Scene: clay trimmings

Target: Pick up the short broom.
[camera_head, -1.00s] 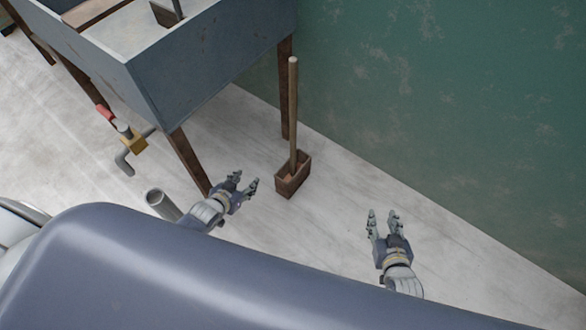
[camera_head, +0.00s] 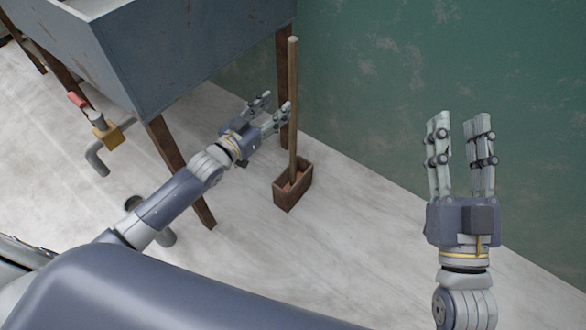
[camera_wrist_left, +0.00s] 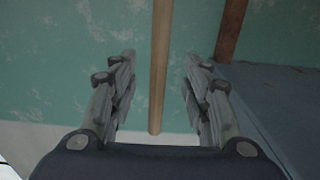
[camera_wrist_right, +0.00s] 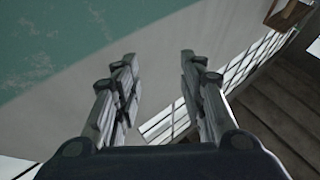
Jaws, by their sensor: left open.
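The short broom has a slim wooden handle (camera_head: 293,105) that stands upright in a small brown wooden box (camera_head: 292,190) on the floor; its head is hidden in the box. My left gripper (camera_head: 276,104) is open, just left of the handle in the head view, with its fingers pointing toward it. In the left wrist view the handle (camera_wrist_left: 159,70) lines up between the open fingers, with one free end showing; whether it lies inside the grasp or beyond the fingertips I cannot tell. My right gripper (camera_head: 459,118) is open and empty, raised at the right.
A blue-grey basin (camera_head: 190,55) on brown legs (camera_head: 180,172) stands left of the broom, one leg (camera_head: 287,90) close behind the handle. A pipe with a red-handled valve (camera_head: 100,130) is at the left. The green wall (camera_head: 400,70) is behind. Floor right of the box is clear.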

